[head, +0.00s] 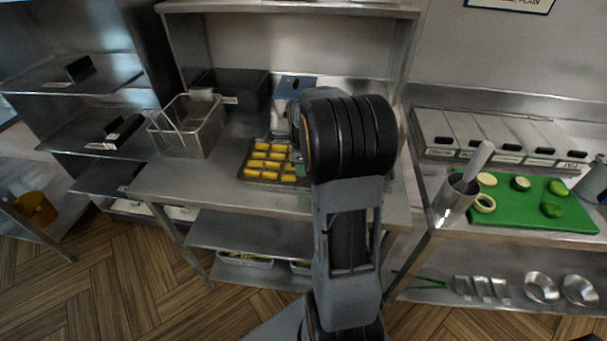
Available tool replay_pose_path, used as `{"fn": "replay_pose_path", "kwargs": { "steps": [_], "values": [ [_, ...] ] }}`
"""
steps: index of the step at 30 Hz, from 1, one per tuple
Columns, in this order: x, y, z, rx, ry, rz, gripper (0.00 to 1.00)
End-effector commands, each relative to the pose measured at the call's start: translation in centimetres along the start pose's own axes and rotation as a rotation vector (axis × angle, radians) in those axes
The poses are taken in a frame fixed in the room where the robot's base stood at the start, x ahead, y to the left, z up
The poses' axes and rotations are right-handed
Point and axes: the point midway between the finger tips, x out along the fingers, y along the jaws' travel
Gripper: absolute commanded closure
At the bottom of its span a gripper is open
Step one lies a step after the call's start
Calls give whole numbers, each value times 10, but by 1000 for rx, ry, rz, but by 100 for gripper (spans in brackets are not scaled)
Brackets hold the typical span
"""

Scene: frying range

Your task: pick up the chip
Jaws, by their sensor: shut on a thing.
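Several yellow chips (260,155) lie in rows on a dark tray (245,175) on the steel worktable. My gripper (297,158) is at the right side of the tray, low over the chips, and is partly covered by my own arm. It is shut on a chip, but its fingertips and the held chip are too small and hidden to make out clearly. The right part of the tray is hidden behind my arm.
A wire fry basket (190,127) and a black container (238,90) stand left of and behind the tray. A steel shelf (290,7) hangs above. At right, a green board (530,203) holds cut vegetables beside a steel cup (453,203).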

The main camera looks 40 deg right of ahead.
Motion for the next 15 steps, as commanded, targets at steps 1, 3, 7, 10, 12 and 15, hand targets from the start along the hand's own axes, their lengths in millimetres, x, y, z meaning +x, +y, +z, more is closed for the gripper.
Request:
{"fn": "replay_pose_path", "kwargs": {
  "steps": [1, 3, 7, 10, 12, 15],
  "values": [
    [-10, 9, 0, -3, -1, -4, 100],
    [-25, 21, 0, -3, -2, -5, 100],
    [-53, 45, 0, -2, -2, -5, 100],
    [-62, 68, 0, -4, -1, -3, 100],
    [-68, 82, -1, -3, -1, -3, 100],
    [-76, 99, -1, -3, -1, -2, 100]
  ]
}}
